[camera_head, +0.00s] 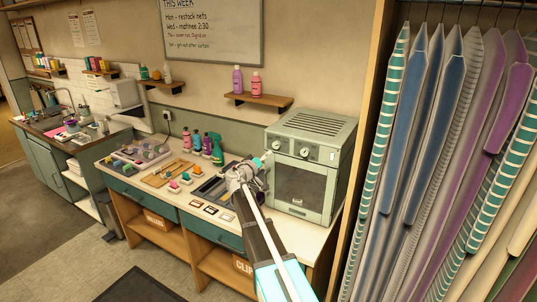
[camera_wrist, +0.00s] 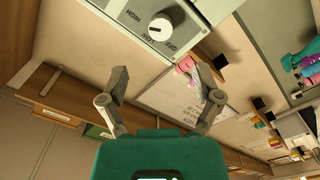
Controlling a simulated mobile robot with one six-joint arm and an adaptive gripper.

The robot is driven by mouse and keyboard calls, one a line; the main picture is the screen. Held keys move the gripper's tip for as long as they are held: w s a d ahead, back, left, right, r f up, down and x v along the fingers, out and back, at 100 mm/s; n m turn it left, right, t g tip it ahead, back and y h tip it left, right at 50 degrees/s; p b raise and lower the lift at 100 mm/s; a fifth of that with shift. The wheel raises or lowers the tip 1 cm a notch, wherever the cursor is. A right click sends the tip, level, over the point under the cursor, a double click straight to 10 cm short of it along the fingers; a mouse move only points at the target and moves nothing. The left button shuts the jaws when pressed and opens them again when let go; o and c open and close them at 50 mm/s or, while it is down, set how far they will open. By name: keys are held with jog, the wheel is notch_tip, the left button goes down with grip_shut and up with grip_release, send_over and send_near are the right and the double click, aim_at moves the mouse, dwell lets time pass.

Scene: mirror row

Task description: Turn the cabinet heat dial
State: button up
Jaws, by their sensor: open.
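The pale green heat cabinet (camera_head: 318,135) stands on the right end of the counter in the head view. Round white controls sit along its upper front, one a dial or gauge (camera_head: 304,152). In the wrist view a white round dial (camera_wrist: 160,27) with a dark pointer mark sits on the cabinet panel (camera_wrist: 195,12), by the printed words OFF, LOW and HIGH. My gripper (camera_head: 265,160) is at the cabinet's upper left front. In the wrist view my gripper (camera_wrist: 165,75) is open and empty, its fingers spread apart. The dial lies beyond the fingertips, apart from them.
The counter (camera_head: 190,195) holds bottles (camera_head: 206,146), a wooden tray (camera_head: 166,173) and small coloured items left of my arm. A wall shelf (camera_head: 258,101) with two bottles hangs above. Hanging striped garment-like pieces (camera_head: 440,150) fill the right side.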

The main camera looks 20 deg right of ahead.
jog(key=shift+v, duration=0.85)
jog(key=shift+s, duration=0.1)
jog(key=s+a+f+m+g+y, duration=0.1)
jog(key=s+a+f+g+y, duration=0.15)
jog(key=s+f, duration=0.5)
jog(key=s+a+f+m+g+y, duration=0.1)
jog(key=s+a+f+g+y, duration=0.2)
jog(key=s+f, duration=0.45)
jog(key=s+a+f+n+g+y, duration=0.1)
jog(key=s+a+y, duration=0.3)
jog(key=s, duration=0.5)
jog(key=s+a+f+n+g+y+b, duration=0.1)
jog(key=s+a+f+g+y, duration=0.3)
jog(key=s+a, duration=0.4)
jog(key=shift+s+a+n+y, duration=0.35)
jog(key=shift+s+a+n, duration=0.05)
jog(key=shift+s+n, duration=0.4)
